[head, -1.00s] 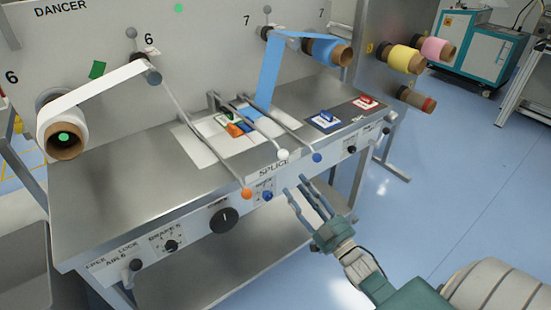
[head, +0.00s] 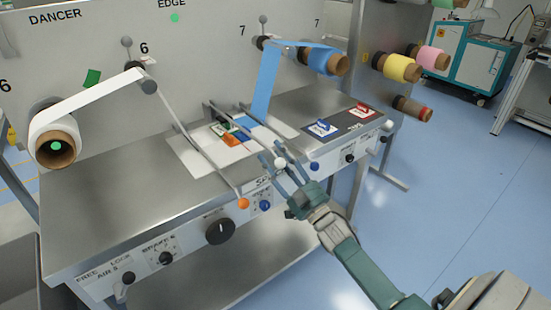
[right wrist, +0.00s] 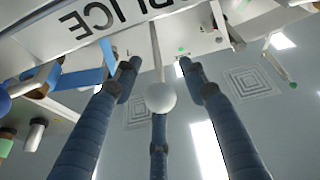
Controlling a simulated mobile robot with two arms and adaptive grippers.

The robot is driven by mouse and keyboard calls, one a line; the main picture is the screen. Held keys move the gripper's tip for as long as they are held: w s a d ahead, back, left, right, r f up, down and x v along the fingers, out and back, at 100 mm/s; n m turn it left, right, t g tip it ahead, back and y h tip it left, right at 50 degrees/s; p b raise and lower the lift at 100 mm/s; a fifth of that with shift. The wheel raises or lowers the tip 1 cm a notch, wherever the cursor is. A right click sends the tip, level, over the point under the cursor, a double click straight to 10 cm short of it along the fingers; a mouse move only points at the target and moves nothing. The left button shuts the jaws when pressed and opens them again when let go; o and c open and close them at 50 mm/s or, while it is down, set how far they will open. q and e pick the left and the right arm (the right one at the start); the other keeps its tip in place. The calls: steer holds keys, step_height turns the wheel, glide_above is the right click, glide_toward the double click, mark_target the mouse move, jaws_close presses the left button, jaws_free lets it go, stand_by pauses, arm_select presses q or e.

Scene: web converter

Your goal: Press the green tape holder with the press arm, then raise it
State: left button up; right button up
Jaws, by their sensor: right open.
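The green tape holder (head: 219,128) lies on a white sheet on the bench, beside an orange holder (head: 234,139). Thin metal press arms cross above the bench. One ends in a white ball (head: 279,163) and another in an orange ball (head: 243,203). My right gripper (head: 272,156) is open at the bench's front edge, with its fingers around the white ball. In the right wrist view, the white ball (right wrist: 160,98) sits between the spread fingers; contact is unclear. My left gripper is not in view.
A blue ball (head: 314,167) ends another rod just right of my gripper. Blue (head: 320,127) and red (head: 361,110) holders lie on the bench to the right. Knobs line the front panel. A blue web strip (head: 266,82) hangs down to the bench.

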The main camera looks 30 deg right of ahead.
jaws_close()
steer(key=shift+r, duration=0.1)
stand_by(0.3)
